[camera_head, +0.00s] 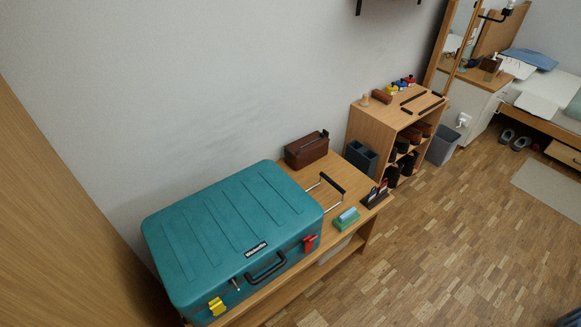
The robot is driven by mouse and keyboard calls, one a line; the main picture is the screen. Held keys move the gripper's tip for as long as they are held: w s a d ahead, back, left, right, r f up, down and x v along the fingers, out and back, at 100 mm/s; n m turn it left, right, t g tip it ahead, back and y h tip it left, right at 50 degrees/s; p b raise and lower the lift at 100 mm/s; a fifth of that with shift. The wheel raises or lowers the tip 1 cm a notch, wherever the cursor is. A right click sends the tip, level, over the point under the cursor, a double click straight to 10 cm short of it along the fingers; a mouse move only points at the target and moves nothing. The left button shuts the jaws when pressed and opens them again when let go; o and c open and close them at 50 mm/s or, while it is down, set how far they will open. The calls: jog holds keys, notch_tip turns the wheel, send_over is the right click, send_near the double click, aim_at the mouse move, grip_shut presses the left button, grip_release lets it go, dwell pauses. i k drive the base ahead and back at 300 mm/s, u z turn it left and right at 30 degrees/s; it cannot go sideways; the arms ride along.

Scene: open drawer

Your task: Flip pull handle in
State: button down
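A teal hard-shell suitcase (215,235) lies flat on a low wooden bench (290,163). Its pull handle (333,183) extends from the right end, with two thin metal rods and a black grip, and reaches out over the bench top. A black carry handle (266,268) sits on the front side, between a yellow latch (217,306) and a red latch (310,243). My gripper is not in view.
A brown box (306,150) stands behind the pull handle. A green-and-blue brush-like item (347,218) and a dark holder (375,195) are at the bench's front right. A shoe shelf (372,122) stands beyond. The parquet floor (430,250) in front is clear.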

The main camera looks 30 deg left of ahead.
aim_at(322, 174)
jog(key=u, duration=0.45)
jog(key=i, duration=1)
jog(key=u, duration=0.05)
